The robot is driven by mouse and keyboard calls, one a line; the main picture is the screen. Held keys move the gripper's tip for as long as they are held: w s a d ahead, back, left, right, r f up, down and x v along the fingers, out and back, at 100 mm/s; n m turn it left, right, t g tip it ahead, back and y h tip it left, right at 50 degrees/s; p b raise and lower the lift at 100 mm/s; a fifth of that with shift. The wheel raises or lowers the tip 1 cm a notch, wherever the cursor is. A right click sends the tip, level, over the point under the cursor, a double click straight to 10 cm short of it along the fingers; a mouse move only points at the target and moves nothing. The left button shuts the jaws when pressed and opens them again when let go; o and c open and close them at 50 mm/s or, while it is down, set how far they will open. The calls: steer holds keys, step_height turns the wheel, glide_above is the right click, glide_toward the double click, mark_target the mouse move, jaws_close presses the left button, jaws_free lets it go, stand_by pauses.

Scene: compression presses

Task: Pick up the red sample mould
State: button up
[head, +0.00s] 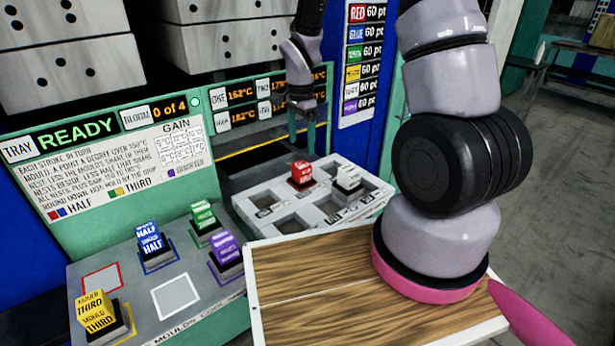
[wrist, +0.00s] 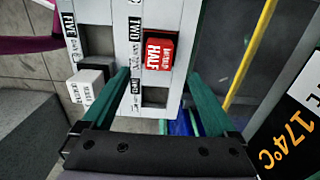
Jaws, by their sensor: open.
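The red sample mould (head: 301,173) sits upright in a nest of the grey tray (head: 330,224). In the wrist view the red mould (wrist: 159,53), marked HALF, lies just beyond my fingertips, roughly between their lines. My gripper (head: 308,140) hangs above the back of the tray with its teal fingers pointing down. In the wrist view my gripper (wrist: 159,78) is open with nothing between its fingers. The fingers look apart from the mould.
A white mould (head: 348,178) stands in the tray, right of the red one. Blue (head: 151,245), green (head: 203,217), purple (head: 225,250) and yellow (head: 97,313) moulds stand on the left shelf. A wooden board (head: 330,285) lies in front. The press panel (head: 275,95) rises behind.

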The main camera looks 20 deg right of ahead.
mark_target(301, 164)
step_height(301, 164, down, 5)
step_height(301, 164, down, 6)
steer(key=shift+s+r, duration=0.15)
steer(key=shift+r, duration=0.05)
steer(key=shift+a, duration=0.1)
jaws_close()
